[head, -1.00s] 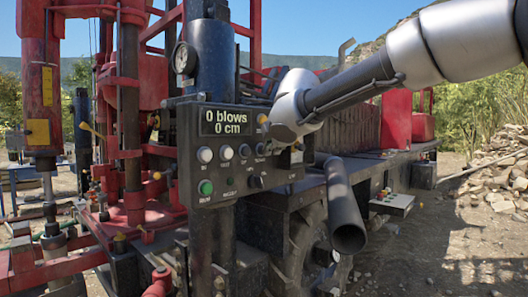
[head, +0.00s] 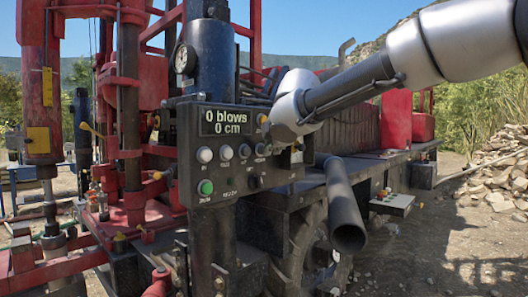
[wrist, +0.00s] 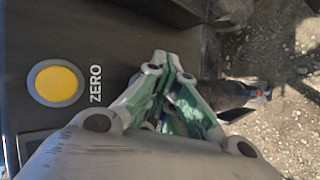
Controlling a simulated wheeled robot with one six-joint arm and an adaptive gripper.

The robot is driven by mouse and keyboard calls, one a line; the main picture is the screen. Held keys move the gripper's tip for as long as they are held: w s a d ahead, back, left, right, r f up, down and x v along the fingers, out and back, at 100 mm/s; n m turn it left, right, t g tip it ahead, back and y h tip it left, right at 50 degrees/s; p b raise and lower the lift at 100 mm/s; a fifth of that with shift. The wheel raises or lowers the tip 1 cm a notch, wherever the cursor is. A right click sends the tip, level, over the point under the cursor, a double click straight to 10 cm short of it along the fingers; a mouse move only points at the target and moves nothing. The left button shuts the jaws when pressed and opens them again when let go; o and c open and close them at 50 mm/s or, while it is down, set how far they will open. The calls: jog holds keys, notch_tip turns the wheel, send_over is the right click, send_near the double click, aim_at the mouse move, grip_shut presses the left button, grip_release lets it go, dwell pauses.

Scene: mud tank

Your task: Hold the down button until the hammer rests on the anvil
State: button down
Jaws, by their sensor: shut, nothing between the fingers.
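The red hammer (head: 41,95), with a yellow plate near its lower end, hangs upright in the rig at the left of the head view. Below it is a grey rod with a collar that looks like the anvil (head: 51,242); I cannot tell whether they touch. The dark control panel (head: 226,170) has several round buttons with labels too small to read. My gripper (wrist: 168,68) is shut and empty in the wrist view, its fingers over the panel's right part. The fingertips are hidden in the head view, so the down button and any contact cannot be made out.
The panel's display (head: 226,121) reads 0 blows, 0 cm. The yellow button marked ZERO (wrist: 56,83) is beside my fingers. A green button (head: 205,187) is at the panel's lower left. A dark pipe (head: 344,208) sticks out right of the panel.

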jog(key=shift+d, duration=0.1)
dwell(0.7)
jog(key=shift+s+d, duration=0.6)
jog(key=shift+d, duration=0.05)
jog(key=shift+s+d, duration=0.8)
jog(key=shift+d, duration=0.2)
jog(key=shift+s+d, duration=0.75)
jog(key=shift+d, duration=0.25)
